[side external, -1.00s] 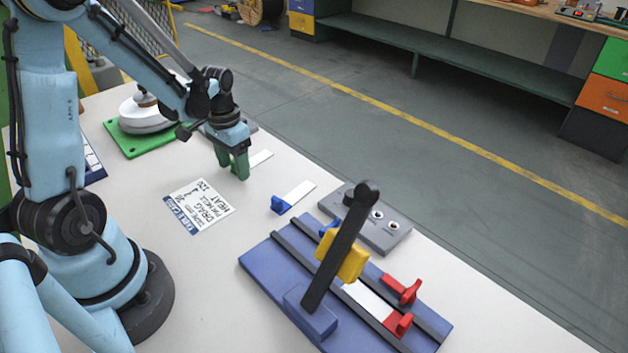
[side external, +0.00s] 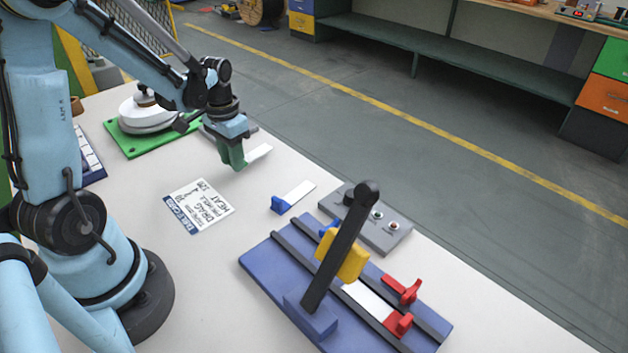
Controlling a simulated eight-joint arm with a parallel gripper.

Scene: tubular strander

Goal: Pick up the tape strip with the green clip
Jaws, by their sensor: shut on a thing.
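My gripper (side external: 233,157) is at the back left of the table, with green at its fingertips. It is shut on the tape strip with the green clip; the white strip (side external: 259,153) sticks out to the right of the jaws. The strip looks raised a little above the table. The green clip is hard to tell apart from the green fingers, and the grip on it is partly hidden.
A white strip with a blue clip (side external: 278,204) lies nearby. A blue fixture (side external: 262,262) with a black lever (side external: 338,250) stands in front, beside a grey control box (side external: 392,236). A printed card (side external: 198,206) lies left. A green base (side external: 122,141) carries a white round part.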

